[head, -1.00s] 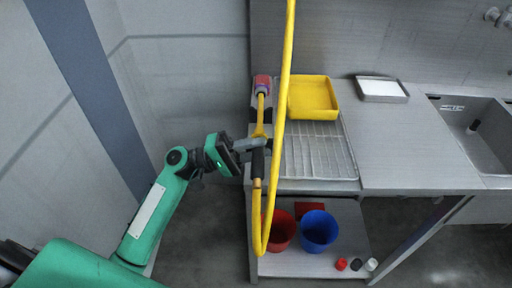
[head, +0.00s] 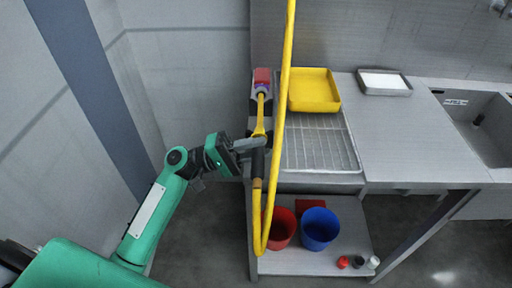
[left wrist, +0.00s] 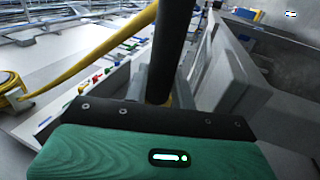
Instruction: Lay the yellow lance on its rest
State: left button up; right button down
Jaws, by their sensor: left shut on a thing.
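The yellow lance (head: 260,113) lies lengthwise along the left end of the steel counter, with a purple collar near its far tip and a black grip (head: 258,162) at its near end. My left gripper (head: 259,142) is shut on the lance near the black grip. In the left wrist view the dark grip (left wrist: 172,45) rises between the fingers. A dark support with a red block (head: 262,76) is at the lance's far tip. I cannot tell whether the lance touches it. My right gripper is not in view.
A yellow hose (head: 284,85) loops down in front of the counter. Beside the lance are a wire rack (head: 318,150), a yellow tray (head: 314,106) and a grey tray (head: 384,91). Red (head: 283,228) and blue (head: 320,228) buckets stand on the lower shelf (head: 295,262). A sink (head: 485,140) is at right.

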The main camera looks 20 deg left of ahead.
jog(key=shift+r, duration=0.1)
pick_arm(q)
jog(key=o, duration=0.7)
jog(key=shift+s+a+f, duration=0.1)
jog(key=shift+a+f, duration=0.05)
jog(key=shift+a, duration=0.05)
jog(key=shift+b+v, duration=1.5)
jog(key=shift+v, duration=5.15)
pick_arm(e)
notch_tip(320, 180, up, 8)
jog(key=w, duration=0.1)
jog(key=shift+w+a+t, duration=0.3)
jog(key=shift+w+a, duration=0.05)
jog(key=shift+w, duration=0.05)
